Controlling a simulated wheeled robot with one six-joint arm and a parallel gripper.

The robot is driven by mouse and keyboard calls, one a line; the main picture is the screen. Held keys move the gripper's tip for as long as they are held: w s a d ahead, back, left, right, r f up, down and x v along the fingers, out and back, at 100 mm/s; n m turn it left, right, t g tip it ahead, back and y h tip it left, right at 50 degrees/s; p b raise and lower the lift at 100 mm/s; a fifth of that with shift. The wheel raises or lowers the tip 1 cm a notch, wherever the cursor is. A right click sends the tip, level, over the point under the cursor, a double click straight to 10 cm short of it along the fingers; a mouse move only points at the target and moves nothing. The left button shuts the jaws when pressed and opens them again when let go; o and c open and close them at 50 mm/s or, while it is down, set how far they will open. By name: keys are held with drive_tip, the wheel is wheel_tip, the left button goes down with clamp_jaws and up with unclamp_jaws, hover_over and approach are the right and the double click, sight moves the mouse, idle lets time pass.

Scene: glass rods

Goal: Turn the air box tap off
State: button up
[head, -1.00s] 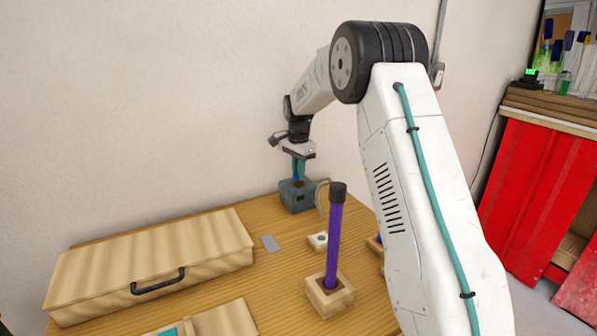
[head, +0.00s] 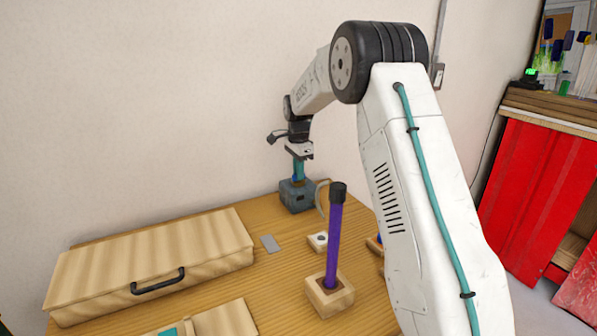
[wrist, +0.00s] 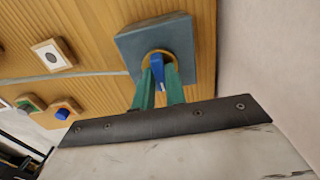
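The air box (head: 297,197) is a small blue-grey block at the back of the wooden table, against the wall. It also shows in the wrist view (wrist: 130,44), with a yellow ring on its face. The blue tap (wrist: 157,70) stands in that ring. My gripper (wrist: 158,72) has its teal fingers on both sides of the tap, and the tap fills the gap between them, so it looks shut on it. In the head view my gripper (head: 298,170) points down onto the box. The tap's angle is hard to read there.
A pale hose (head: 322,197) runs from the box. A purple rod (head: 334,240) stands upright in a wooden block (head: 330,297) nearer me. A small white-topped block (head: 318,241) and a grey plate (head: 270,244) lie close by. A long wooden case (head: 150,262) fills the left.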

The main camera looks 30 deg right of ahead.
drive_tip(key=o, duration=0.4)
drive_tip(key=shift+o, duration=0.2)
wheel_tip(320, 180, up, 8)
drive_tip(key=shift+d, duration=0.1)
idle(0.5)
